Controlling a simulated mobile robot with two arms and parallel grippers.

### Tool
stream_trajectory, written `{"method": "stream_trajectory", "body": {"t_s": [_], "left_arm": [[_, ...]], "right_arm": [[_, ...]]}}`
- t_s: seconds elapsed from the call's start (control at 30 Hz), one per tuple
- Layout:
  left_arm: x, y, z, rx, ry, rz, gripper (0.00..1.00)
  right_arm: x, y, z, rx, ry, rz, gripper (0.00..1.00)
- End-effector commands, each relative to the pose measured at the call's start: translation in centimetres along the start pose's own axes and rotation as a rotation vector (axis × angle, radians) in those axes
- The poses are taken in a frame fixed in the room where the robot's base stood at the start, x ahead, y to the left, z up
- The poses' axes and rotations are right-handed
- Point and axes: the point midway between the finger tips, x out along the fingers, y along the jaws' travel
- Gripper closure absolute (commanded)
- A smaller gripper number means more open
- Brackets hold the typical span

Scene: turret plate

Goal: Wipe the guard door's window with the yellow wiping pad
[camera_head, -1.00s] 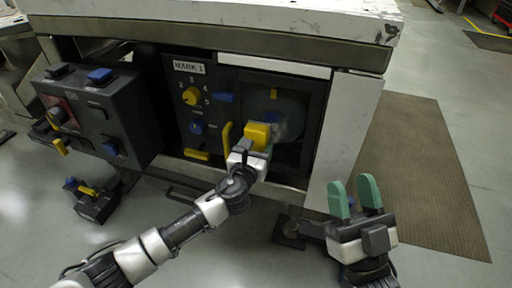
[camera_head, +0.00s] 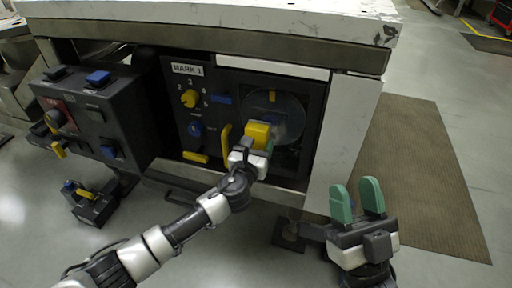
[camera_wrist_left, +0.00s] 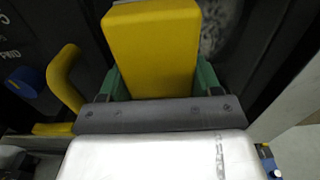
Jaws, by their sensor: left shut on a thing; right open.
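The guard door's window (camera_head: 290,112) is a dark, roundish pane in the panel on the right of the machine front. The yellow wiping pad (camera_head: 258,132) is in front of the window's lower left part. It also fills the middle of the left wrist view (camera_wrist_left: 152,45). My left gripper (camera_head: 256,148) is shut on the pad, with green fingers on both its sides. Whether the pad touches the pane cannot be told. My right gripper (camera_head: 357,200) is open and empty, right of the machine, with its green fingers pointing up.
A yellow door handle (camera_head: 225,139) stands just left of the pad and shows in the left wrist view (camera_wrist_left: 66,78). Left of it are a yellow knob (camera_head: 189,98) and a blue knob (camera_head: 196,129). A dark control box (camera_head: 95,120) juts out at left.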

Motion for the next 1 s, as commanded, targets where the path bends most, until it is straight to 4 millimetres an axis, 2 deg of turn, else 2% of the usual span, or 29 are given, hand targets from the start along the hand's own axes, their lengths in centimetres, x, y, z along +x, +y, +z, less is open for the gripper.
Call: {"method": "stream_trajectory", "body": {"t_s": [0.33, 0.7, 1.0], "left_arm": [[0.4, -0.3, 0.1, -0.001, 0.0, -0.001, 0.55], [0.2, -3.3, 0.1, -0.001, -0.001, -0.001, 0.55], [0.2, -4.2, 0.0, -0.001, 0.0, -0.001, 0.55]], "right_arm": [[0.0, -0.1, -0.4, 0.003, 0.032, -0.002, 0.57], [0.1, 0.2, 1.4, -0.006, -0.114, 0.005, 0.57], [0.0, 0.3, 1.7, -0.008, -0.14, 0.006, 0.57]]}}
